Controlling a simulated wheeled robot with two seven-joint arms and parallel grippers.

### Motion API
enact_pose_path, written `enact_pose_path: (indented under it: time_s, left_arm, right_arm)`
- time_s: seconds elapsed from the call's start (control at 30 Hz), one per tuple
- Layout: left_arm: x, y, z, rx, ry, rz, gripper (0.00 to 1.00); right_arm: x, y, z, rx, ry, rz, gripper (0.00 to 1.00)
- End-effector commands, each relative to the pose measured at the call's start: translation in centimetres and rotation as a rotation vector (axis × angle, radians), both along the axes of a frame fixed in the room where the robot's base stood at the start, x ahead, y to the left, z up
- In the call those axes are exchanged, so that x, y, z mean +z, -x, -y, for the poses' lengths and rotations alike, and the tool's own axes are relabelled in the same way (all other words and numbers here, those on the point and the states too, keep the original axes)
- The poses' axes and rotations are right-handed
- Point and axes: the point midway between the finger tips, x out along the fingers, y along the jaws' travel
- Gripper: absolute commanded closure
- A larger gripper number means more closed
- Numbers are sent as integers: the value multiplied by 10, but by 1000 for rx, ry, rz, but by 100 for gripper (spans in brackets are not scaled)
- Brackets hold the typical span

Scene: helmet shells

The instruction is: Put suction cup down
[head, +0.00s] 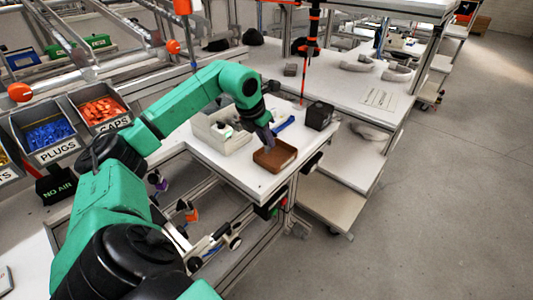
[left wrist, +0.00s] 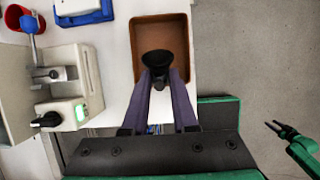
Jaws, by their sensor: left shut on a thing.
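My left gripper (head: 269,142) reaches down over the brown tray (head: 275,167) at the front of the white table. In the left wrist view its two dark purple fingers (left wrist: 166,84) are shut on a black suction cup (left wrist: 163,56). The cup is round and dark, with its wide end away from the fingers. It shows over the inside of the tray, whose rim (left wrist: 191,50) surrounds it on the far side and both flanks. I cannot tell whether the cup touches the tray floor. In the head view the cup is hidden by the gripper and tray.
A pale machine (head: 222,132) stands left of the tray. A blue-handled tool (head: 285,123) lies behind the tray, and a black box (head: 319,115) stands to the right. Bins of blue plugs (head: 50,134) and orange caps (head: 102,110) are at left. The table edge is close.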

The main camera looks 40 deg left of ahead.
Motion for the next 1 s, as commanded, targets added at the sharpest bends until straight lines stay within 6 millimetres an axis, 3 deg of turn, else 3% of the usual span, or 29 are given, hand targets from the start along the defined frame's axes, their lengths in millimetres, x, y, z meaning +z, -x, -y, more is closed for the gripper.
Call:
enact_pose_path:
  time_s: [0.3,0.57,0.6,0.67,1.0]
  left_arm:
    - [-48,0,0,0,1,-1,100]
    - [-52,0,0,-1,1,2,100]
    - [-52,0,0,-1,1,1,66]
    - [-51,0,0,-1,1,1,44]
    - [-47,0,0,-1,1,1,44]
  right_arm:
    - [9,0,0,-1,0,0,49]
    - [5,0,0,0,0,1,49]
    - [5,0,0,0,0,1,49]
    - [6,0,0,0,0,1,49]
    - [10,-1,0,1,0,1,49]
